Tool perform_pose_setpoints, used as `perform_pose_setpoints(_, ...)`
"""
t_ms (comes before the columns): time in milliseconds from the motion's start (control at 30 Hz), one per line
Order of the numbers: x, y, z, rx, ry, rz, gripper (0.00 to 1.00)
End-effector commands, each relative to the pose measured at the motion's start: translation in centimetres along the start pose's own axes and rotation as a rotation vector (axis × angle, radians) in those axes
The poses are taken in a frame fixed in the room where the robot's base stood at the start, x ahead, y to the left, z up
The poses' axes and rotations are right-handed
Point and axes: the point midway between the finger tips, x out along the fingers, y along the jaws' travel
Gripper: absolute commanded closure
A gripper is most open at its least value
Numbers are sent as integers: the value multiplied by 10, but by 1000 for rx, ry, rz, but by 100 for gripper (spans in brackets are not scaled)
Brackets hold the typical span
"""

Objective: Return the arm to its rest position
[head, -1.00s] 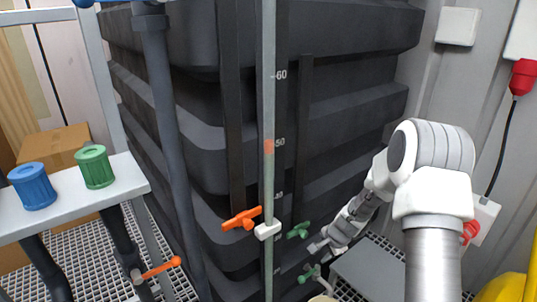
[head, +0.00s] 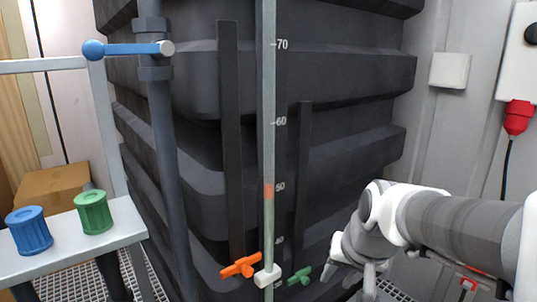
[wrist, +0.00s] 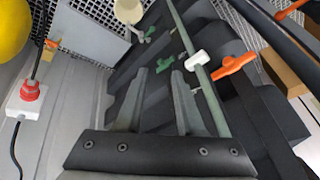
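My arm (head: 440,225) reaches in from the right edge of the head view, its forearm nearly level and its wrist bent down beside the dark ribbed vessel (head: 350,150). In the wrist view my gripper (wrist: 160,75) has its two grey fingers apart, with nothing seen between them. The green valve handle (head: 299,275) and orange valve handle (head: 241,266) are left of my wrist in the head view. In the wrist view the orange handle (wrist: 234,66) lies right of the fingers, and a white clamp on the level tube (wrist: 199,60) lies just beyond them.
A shelf with a blue cup (head: 29,230) and a green cup (head: 93,212) stands at the left, near a blue-handled pipe (head: 130,49). At the right, the wall carries a white box (head: 449,70) and a red plug (head: 518,117). A yellow object (wrist: 12,30) shows in the wrist view.

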Motion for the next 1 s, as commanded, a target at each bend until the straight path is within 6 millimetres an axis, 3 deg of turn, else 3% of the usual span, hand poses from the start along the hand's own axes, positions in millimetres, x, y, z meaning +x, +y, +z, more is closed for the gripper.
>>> perform_pose_setpoints(33,-14,2,10,-36,15,5,63)
perform_pose_setpoints(200,-47,14,44,-147,34,32,63)
perform_pose_setpoints(467,-77,33,89,-273,58,69,63)
perform_pose_setpoints(1000,-200,8,36,-278,54,72,63)
